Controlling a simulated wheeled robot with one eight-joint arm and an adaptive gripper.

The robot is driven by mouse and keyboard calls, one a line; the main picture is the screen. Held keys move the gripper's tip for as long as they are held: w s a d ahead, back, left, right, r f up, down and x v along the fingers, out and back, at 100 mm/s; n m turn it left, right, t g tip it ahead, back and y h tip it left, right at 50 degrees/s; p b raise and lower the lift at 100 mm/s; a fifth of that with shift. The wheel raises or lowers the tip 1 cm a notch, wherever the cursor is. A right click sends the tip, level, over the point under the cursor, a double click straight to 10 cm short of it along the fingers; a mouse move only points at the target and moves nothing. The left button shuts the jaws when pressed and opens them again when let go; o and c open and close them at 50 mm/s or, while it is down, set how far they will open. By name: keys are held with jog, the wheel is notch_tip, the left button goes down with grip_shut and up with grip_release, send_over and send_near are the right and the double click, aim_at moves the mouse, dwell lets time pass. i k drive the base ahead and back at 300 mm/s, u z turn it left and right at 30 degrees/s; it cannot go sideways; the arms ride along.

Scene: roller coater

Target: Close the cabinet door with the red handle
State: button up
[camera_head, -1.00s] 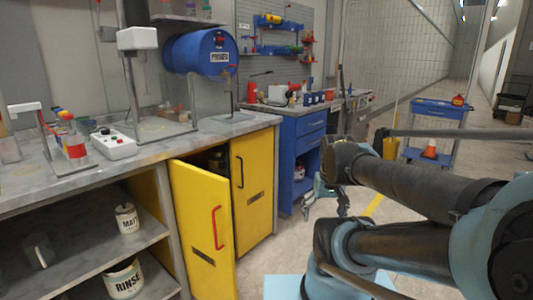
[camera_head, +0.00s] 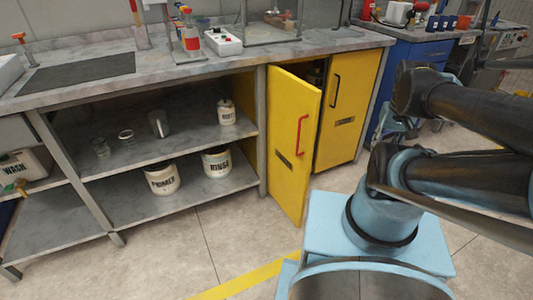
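The yellow cabinet door (camera_head: 287,155) with the red handle (camera_head: 300,134) stands partly open under the workbench. It is hinged on its left side and its free edge swings out toward me, leaving a dark gap on its right. My gripper (camera_head: 397,131) is to the right of the door, apart from it, and mostly hidden behind my arm. Whether its fingers are open or shut does not show.
A yellow door with a black handle (camera_head: 348,105) is shut beside it. Open shelves (camera_head: 200,190) with jars and tubs are to the left. A blue cabinet (camera_head: 405,62) stands at the back right. The floor (camera_head: 200,245) in front of the shelves is clear.

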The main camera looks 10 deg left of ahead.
aim_at(292, 104)
jog(key=u, duration=0.4)
jog(key=k, duration=0.6)
jog(key=u, duration=0.4)
jog(key=i, duration=0.5)
jog(key=u, duration=0.3)
jog(key=k, duration=0.7)
jog(key=u, duration=0.55)
jog(key=k, duration=0.55)
jog(key=u, duration=0.1)
jog(key=i, duration=0.8)
